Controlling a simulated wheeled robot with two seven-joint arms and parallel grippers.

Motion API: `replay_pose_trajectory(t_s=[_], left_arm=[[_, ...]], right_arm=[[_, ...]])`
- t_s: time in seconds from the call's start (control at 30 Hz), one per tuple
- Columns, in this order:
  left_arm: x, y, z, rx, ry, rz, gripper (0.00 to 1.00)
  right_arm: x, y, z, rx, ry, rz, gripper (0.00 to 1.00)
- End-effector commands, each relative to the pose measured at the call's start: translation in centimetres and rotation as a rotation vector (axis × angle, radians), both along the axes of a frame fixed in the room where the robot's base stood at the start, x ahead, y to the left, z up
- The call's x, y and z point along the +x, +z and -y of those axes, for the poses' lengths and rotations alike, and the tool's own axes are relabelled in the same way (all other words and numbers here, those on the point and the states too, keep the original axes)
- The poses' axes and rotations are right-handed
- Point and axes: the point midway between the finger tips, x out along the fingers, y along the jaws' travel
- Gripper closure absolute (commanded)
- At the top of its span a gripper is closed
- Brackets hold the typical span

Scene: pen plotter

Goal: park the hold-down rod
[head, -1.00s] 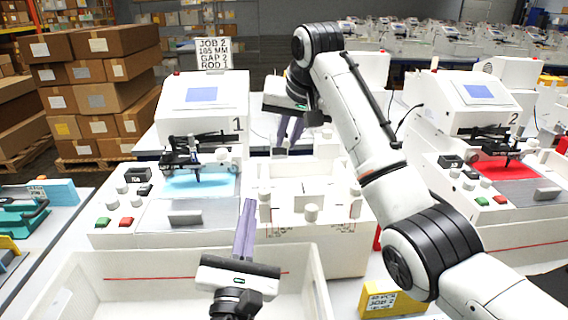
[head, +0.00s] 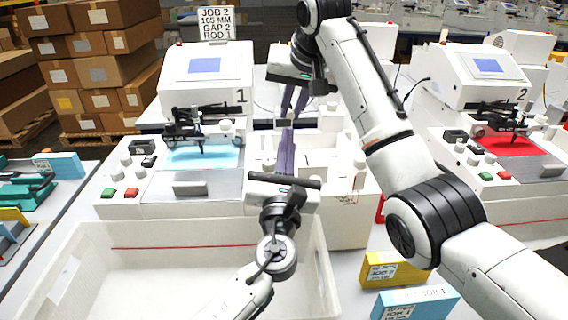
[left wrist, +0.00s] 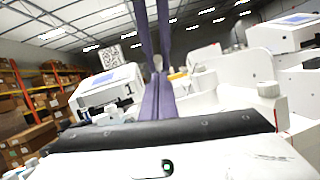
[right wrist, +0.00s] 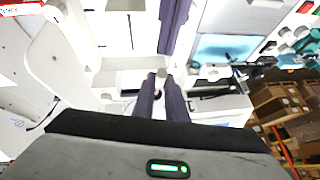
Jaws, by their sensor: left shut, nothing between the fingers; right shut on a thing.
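My right gripper (head: 287,113) hangs from above behind the white fixture block, its purple fingers pointing down. It is shut on a small pale piece (left wrist: 157,62), which may be an end of the hold-down rod; the fingers hide most of it. My left gripper (head: 287,133) is shut and empty, its fingers pointing away just below the right fingertips. In the right wrist view the left fingers (right wrist: 172,28) come in from the top, close to the right fingers (right wrist: 160,82). I cannot tell whether they touch the pale piece.
Plotter 1 (head: 206,75), with a cyan sheet (head: 205,156), stands left of the grippers. Plotter 2 (head: 487,72), with a red sheet (head: 508,146), stands right. A large white bin (head: 110,247) lies in front. Yellow (head: 397,270) and blue (head: 415,303) boxes sit front right. A sign (head: 216,23) reads JOB 2, ROD 1.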

Motion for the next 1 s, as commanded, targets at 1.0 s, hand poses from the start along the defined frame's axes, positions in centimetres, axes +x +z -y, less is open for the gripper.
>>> replay_pose_trajectory(t_s=[1.0], left_arm=[[1.3, 3.8, 0.4, 0.001, 0.001, 0.008, 1.00]], right_arm=[[-0.2, -0.5, -0.1, -0.002, 0.003, -0.013, 0.86]])
